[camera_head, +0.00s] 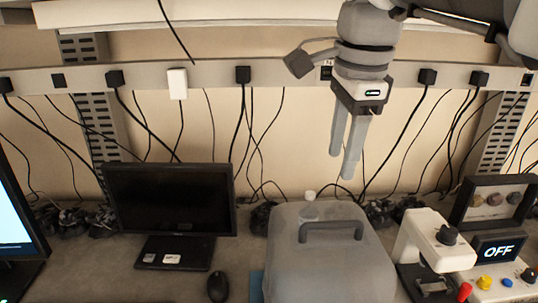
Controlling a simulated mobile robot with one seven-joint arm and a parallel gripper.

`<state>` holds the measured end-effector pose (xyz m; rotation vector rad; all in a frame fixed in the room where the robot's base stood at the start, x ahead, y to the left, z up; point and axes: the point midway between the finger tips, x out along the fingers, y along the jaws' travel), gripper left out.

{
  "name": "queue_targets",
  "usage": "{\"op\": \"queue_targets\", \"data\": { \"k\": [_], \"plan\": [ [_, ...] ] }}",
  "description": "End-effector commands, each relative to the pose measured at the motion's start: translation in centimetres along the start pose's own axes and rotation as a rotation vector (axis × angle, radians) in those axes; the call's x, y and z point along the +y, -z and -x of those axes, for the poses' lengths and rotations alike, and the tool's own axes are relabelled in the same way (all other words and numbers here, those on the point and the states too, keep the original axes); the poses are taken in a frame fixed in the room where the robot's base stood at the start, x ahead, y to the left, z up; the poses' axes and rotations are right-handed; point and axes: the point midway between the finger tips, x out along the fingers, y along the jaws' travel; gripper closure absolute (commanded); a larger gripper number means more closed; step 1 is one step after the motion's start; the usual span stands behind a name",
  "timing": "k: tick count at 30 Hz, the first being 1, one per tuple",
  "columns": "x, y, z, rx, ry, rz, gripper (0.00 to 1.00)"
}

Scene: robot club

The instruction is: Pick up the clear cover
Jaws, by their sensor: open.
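The clear cover (325,268) is a greyish, see-through box-like lid with rounded edges and a dark grey handle (331,230) on top. It stands on the workbench at the bottom middle. My gripper (342,167) hangs above and a little behind the cover, with its fingers pointing down. The fingers are apart with nothing between them, and they do not seem to touch the handle. What lies under the cover is not clear.
A dark monitor (170,200) and a mouse (218,287) stand left of the cover. A white device (427,240) and a control panel reading OFF (497,249) stand close on its right. A power strip (215,74) with hanging cables runs along the back wall.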

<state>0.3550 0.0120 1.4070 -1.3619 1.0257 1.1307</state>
Motion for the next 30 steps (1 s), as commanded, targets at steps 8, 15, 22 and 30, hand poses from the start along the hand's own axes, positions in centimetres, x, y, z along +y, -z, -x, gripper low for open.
{"op": "queue_targets", "data": {
  "k": [8,15,22,30],
  "plan": [
    [0.1,0.0,-1.2,0.007,0.004,-0.099,0.45],
    [0.1,0.0,-6.4,0.006,0.002,-0.096,0.45],
    [0.1,0.1,-10.7,0.006,0.003,-0.096,0.45],
    [0.1,0.1,-12.6,0.006,0.005,-0.096,0.45]
  ]
}}
